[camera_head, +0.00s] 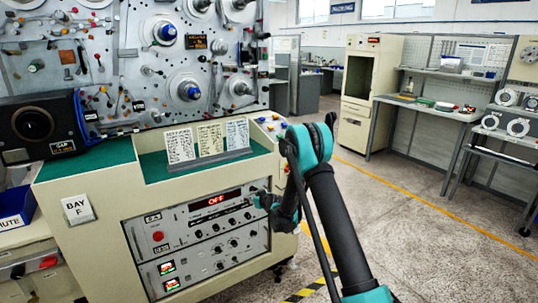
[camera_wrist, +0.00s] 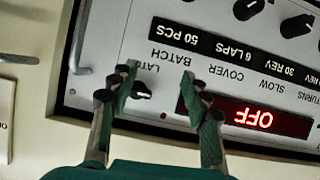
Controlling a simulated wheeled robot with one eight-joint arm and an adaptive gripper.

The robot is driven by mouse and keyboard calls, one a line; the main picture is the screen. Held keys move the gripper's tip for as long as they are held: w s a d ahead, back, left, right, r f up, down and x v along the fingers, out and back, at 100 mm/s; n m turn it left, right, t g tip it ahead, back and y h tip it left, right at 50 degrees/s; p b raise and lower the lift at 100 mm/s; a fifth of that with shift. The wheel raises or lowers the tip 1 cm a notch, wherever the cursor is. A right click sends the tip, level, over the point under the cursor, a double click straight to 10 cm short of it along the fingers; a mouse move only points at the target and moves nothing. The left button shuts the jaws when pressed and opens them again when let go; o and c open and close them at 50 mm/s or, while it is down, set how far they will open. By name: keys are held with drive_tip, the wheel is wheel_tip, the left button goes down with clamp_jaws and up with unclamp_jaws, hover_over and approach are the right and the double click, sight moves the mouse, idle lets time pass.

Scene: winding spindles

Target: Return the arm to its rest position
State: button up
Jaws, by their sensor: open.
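My gripper (camera_head: 262,200) is at the right part of the winding machine's control panel (camera_head: 150,240) in the head view. In the wrist view my gripper (camera_wrist: 157,84) is open, its two fingers apart and holding nothing. A small dark toggle or knob (camera_wrist: 142,90) shows between the fingertips, beside a partly hidden label. I cannot tell whether a finger touches it. A red display (camera_wrist: 250,118) reads OFF, upside down in the wrist view. My arm bends at a teal joint in front of the machine's right edge.
The panel has several black knobs (camera_wrist: 298,28). Three white cards (camera_head: 209,140) stand on the machine's green ledge. A blue bin (camera_head: 14,205) is at the left edge. A tall cabinet (camera_head: 369,95) and workbenches (camera_head: 430,107) stand behind. The floor (camera_head: 430,210) at right is clear.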

drive_tip(key=s+d+r+m+g+h, duration=0.3)
drive_tip(key=s+d+r, duration=1.1)
drive_tip(key=s+d, duration=0.4)
drive_tip(key=s+d+f+m+g+h, duration=0.1)
drive_tip(key=s+d, duration=0.3)
drive_tip(key=s, duration=0.7)
drive_tip(key=s+d+m+g+h, duration=0.1)
drive_tip(key=s+d, duration=0.3)
drive_tip(key=s, duration=0.6)
drive_tip(key=s+d+f+m+g+h, duration=0.1)
drive_tip(key=s+d, duration=0.4)
drive_tip(key=s, duration=0.6)
drive_tip(key=shift+s+f+m+g+h, duration=0.3)
drive_tip(key=shift+m+g+h, duration=0.1)
drive_tip(key=shift+m, duration=0.1)
